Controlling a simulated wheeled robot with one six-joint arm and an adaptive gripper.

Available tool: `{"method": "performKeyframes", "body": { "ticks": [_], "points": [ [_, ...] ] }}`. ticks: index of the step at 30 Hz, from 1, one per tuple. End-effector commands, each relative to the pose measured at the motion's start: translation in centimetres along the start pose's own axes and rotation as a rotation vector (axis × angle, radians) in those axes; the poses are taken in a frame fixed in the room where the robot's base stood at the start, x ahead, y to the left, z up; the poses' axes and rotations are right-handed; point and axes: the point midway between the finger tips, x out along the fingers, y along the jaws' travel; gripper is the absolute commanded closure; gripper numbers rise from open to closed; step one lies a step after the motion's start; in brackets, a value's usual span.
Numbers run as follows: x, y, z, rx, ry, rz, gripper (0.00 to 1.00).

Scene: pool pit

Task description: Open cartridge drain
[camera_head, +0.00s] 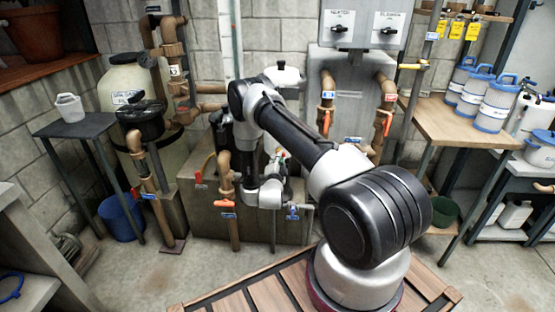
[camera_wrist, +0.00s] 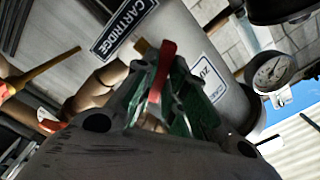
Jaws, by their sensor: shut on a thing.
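A grey cylinder with a dark CARTRIDGE label (camera_wrist: 123,28) fills the middle of the wrist view, seen at a steep tilt. A red valve lever (camera_wrist: 165,62) stands in front of it. My gripper (camera_wrist: 163,88) is shut on the red lever, with a green-lined finger on each side of it. The valve body below the lever is mostly hidden by my gripper. In the head view my gripper (camera_head: 280,156) is at the far end of my arm, small and partly hidden, and the lever's angle cannot be told there.
A pressure gauge (camera_wrist: 269,73) sits right of the cylinder. A yellow-orange handle (camera_wrist: 40,73) is at the left. In the head view an orange valve handle (camera_head: 227,204) stands left of my wrist. A wooden table (camera_head: 455,120) with blue-lidded containers is at the right.

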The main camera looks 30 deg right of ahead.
Motion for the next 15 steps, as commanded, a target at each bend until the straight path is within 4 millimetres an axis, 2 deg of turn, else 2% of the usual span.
{"method": "performKeyframes", "body": {
  "ticks": [15],
  "points": [
    [-0.07,0.11,0.04,-0.961,-0.002,0.001,1.00]
  ]
}}
